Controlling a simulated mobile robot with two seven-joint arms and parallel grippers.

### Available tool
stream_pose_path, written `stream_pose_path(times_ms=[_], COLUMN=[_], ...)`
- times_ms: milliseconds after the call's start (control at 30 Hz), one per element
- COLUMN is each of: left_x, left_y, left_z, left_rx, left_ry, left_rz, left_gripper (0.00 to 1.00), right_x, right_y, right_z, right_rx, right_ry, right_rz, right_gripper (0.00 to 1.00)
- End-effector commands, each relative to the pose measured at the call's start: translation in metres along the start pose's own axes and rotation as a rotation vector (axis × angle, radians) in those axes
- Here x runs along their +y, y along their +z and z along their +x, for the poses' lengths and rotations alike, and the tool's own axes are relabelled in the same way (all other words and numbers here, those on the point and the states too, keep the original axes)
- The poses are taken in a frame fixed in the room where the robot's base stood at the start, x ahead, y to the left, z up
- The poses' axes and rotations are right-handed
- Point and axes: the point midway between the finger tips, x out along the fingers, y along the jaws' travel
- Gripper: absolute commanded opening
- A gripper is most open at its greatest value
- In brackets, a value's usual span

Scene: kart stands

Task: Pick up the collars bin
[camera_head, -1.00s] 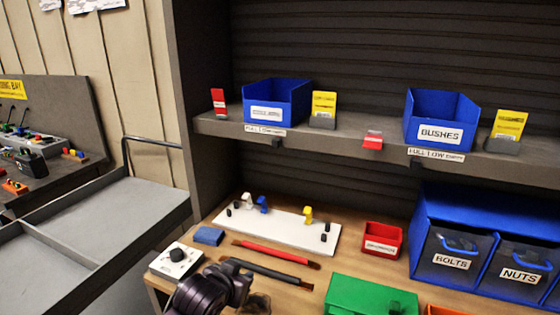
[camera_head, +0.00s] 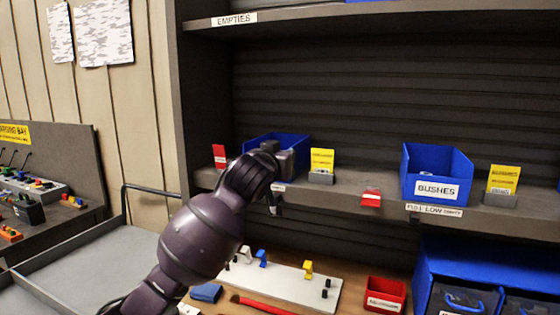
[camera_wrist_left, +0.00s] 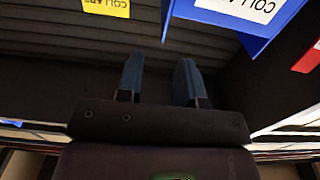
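The collars bin (camera_head: 298,143) is a blue open-topped bin on the middle shelf, left of the bushes bin. My left arm covers most of its front and its label in the head view. In the left wrist view the bin (camera_wrist_left: 245,38) is at the upper right, with its white collars label upside down. My left gripper (camera_wrist_left: 158,75) is open, with two blue-grey fingers apart and nothing between them. The bin is beyond and to the right of the fingers in that view, not between them. My right gripper is not in view.
A yellow card (camera_head: 321,161) stands right of the bin and a red card (camera_head: 220,157) left of it. The bushes bin (camera_head: 437,175) is further right on the shelf (camera_head: 335,190). A red tag (camera_head: 371,197) is on the shelf edge. A workbench lies below.

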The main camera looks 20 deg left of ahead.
Motion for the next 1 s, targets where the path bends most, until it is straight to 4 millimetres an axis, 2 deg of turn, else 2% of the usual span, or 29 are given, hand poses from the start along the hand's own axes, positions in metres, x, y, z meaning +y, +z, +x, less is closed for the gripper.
stream_pose_path(times_ms=[300,633,1000], left_x=[0.000,-0.001,-0.004], left_y=[0.000,0.001,0.002], left_z=[0.040,0.057,0.096], left_rx=[-0.001,-0.002,0.000], left_ry=[-0.001,-0.001,0.000], left_rz=[0.000,0.002,0.001], left_gripper=[0.34,0.34,0.34], right_x=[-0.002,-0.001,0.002], right_y=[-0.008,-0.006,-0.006], right_z=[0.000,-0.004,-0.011], right_rx=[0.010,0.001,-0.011], right_ry=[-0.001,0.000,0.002], right_rz=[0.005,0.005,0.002], right_gripper=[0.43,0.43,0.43])
